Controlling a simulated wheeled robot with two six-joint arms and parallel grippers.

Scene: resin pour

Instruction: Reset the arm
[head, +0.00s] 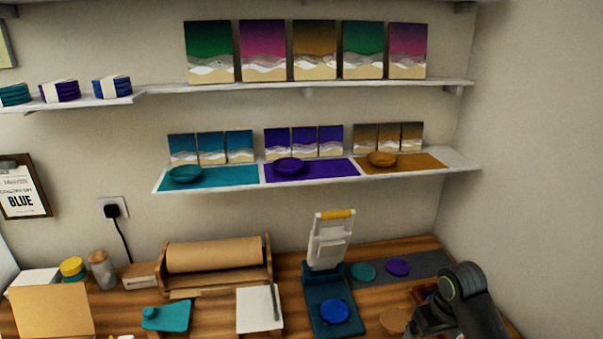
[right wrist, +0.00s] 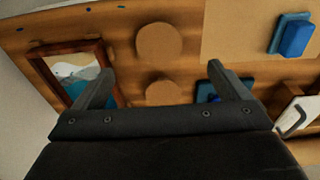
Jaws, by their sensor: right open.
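My right arm comes in at the lower right of the head view, bent over the right end of the wooden workbench (head: 213,315). In the right wrist view my right gripper (right wrist: 160,80) has its two dark fingers spread wide apart, with nothing between them. Two round tan discs (right wrist: 160,42) lie on the wooden surface beyond and below the fingers. A framed wave picture (right wrist: 82,72) lies beside the left finger. My left arm and gripper do not show.
A blue press stand (head: 318,295) with a blue disc (head: 334,311) stands left of my right arm. Teal (head: 363,272) and purple (head: 398,267) discs lie on a grey mat behind. A paper roll (head: 213,254) and white pad (head: 258,309) are further left. Shelves (head: 310,86) hang above.

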